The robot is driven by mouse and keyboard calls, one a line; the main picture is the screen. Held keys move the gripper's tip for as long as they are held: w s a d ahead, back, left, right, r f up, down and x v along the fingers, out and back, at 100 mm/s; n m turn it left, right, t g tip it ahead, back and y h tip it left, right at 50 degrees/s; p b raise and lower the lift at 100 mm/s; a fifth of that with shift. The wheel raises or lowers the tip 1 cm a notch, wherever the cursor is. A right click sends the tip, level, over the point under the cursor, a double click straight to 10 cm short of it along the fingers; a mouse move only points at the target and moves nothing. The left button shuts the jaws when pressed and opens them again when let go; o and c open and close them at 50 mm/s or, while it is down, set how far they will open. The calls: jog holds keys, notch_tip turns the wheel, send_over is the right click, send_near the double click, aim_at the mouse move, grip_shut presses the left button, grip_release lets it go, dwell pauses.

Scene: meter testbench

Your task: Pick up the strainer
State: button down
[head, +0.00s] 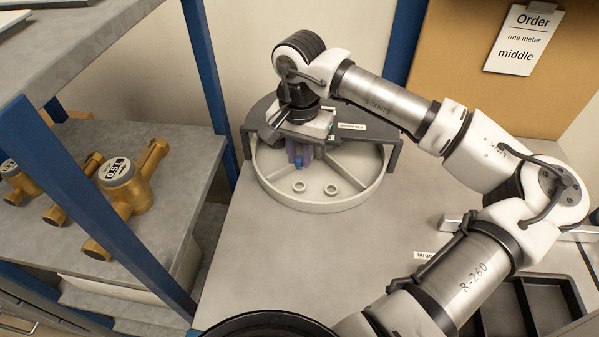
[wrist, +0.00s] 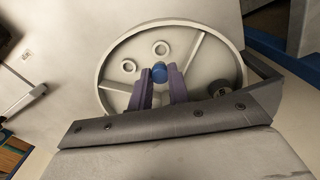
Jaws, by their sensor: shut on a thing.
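My gripper (head: 301,155) reaches down over the round, pale, divided tray (head: 322,207) on the bench. Its two purple fingers are shut on a small blue cylindrical piece, the strainer (head: 299,161), which also shows between the fingertips in the wrist view (wrist: 159,72). The strainer's lower part is hidden, and I cannot tell whether it touches the tray floor. The tray in the wrist view (wrist: 205,58) has thin walls between its compartments.
Two pale rings (head: 332,190) sit in the tray's front compartment. A dark round piece (wrist: 222,90) lies in another compartment. Brass meters (head: 125,190) stand on the left shelf. Dark bins (head: 530,306) are at the front right. The bench in front of the tray is clear.

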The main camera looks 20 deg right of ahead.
aim_at(299, 159)
notch_tip(299, 159, up, 12)
jog(key=b, duration=0.2)
jog(key=shift+b, duration=0.35)
